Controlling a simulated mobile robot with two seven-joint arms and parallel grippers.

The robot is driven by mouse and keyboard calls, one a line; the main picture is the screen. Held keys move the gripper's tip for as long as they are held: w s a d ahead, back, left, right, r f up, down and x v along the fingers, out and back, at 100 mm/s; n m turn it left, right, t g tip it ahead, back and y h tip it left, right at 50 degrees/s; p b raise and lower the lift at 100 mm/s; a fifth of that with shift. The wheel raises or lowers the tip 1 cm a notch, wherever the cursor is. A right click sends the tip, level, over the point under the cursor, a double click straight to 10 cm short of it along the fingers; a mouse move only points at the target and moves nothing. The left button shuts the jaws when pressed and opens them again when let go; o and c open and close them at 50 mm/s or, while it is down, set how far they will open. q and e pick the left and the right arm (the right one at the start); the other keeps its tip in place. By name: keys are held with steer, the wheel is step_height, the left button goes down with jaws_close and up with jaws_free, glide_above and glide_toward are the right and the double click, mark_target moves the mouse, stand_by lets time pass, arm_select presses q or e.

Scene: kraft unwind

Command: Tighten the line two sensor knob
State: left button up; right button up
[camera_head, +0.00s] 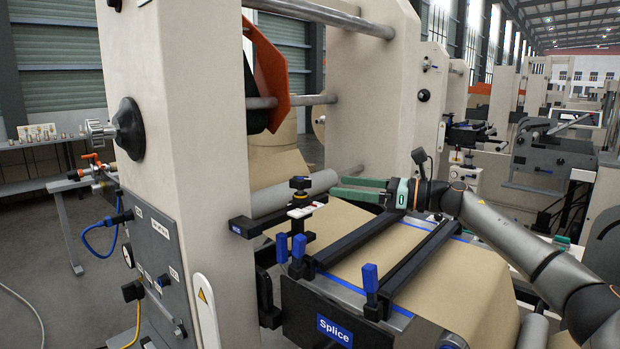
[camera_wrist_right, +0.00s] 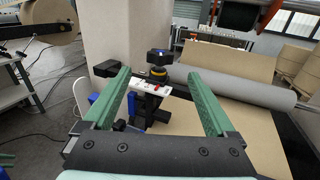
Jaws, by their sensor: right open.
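The sensor knob (camera_head: 300,183) is a small black knob on top of a sensor bracket. The bracket has a white plate (camera_head: 305,210) and sits on a dark rail at the left edge of the splice table. In the right wrist view the knob (camera_wrist_right: 158,57) is black with a yellow ring below it, and it appears between and beyond my fingertips. My right gripper (camera_head: 338,188) is open and empty, its green fingers pointing left toward the knob. A gap remains between fingers and knob. My left gripper is not in view.
The splice table (camera_head: 405,316) carries brown kraft web (camera_head: 450,290), two black clamp bars (camera_head: 420,255) and blue handles (camera_head: 370,278). A grey roller (camera_head: 295,192) lies behind the bracket. The beige machine upright (camera_head: 190,130) stands left, with a control panel (camera_head: 155,255) and cables.

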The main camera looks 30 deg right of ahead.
mark_target(310, 179)
steer(key=shift+p+x, duration=1.05)
steer(key=shift+x, duration=3.4)
steer(key=c, duration=1.4)
steer(key=shift+o, duration=0.2)
